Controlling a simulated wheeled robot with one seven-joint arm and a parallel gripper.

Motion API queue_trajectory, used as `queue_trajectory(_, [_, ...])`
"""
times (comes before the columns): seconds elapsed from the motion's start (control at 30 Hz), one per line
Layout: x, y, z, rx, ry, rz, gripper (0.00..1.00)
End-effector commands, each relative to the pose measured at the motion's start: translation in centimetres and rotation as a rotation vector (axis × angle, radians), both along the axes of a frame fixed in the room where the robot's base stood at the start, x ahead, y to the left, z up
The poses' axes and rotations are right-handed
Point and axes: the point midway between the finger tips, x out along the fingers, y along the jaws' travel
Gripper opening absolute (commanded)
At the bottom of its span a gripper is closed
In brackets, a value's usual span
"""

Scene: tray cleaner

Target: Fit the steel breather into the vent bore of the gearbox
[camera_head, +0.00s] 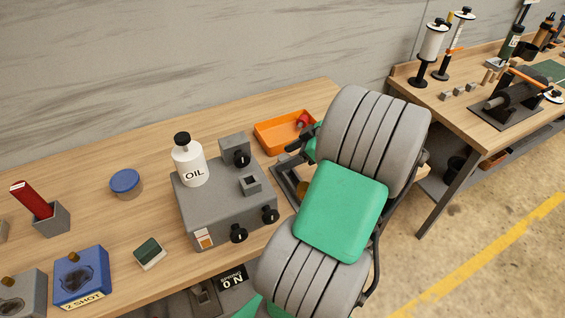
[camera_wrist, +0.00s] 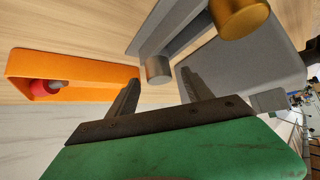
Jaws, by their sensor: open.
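My gripper (camera_wrist: 161,77) is open, its two dark fingers apart. A short grey steel cylinder (camera_wrist: 157,69), which looks like the breather, shows between the fingertips in the wrist view; I cannot tell whether they touch it. It is next to a grey, raised-edged part (camera_wrist: 180,28). A brass round part (camera_wrist: 240,17) and a grey block (camera_wrist: 245,62), possibly the gearbox, are to the right. In the head view my gripper (camera_head: 293,158) is partly hidden by my arm, above a dark grey frame (camera_head: 283,180). The vent bore cannot be made out.
An orange tray (camera_head: 262,141) with a red item (camera_head: 303,120) lies behind my gripper. A grey box (camera_head: 215,215) with black knobs carries an oil bottle (camera_head: 189,165) to the left. A second bench is at right.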

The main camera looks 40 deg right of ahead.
Motion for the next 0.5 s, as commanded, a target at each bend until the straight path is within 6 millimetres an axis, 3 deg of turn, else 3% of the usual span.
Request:
queue_trajectory(0.27, [2.8, 1.6, -3.2, 0.002, 0.001, 0.002, 0.59])
queue_trajectory(0.5, [3.1, 1.8, -3.5, -0.001, 0.0, 0.002, 0.59])
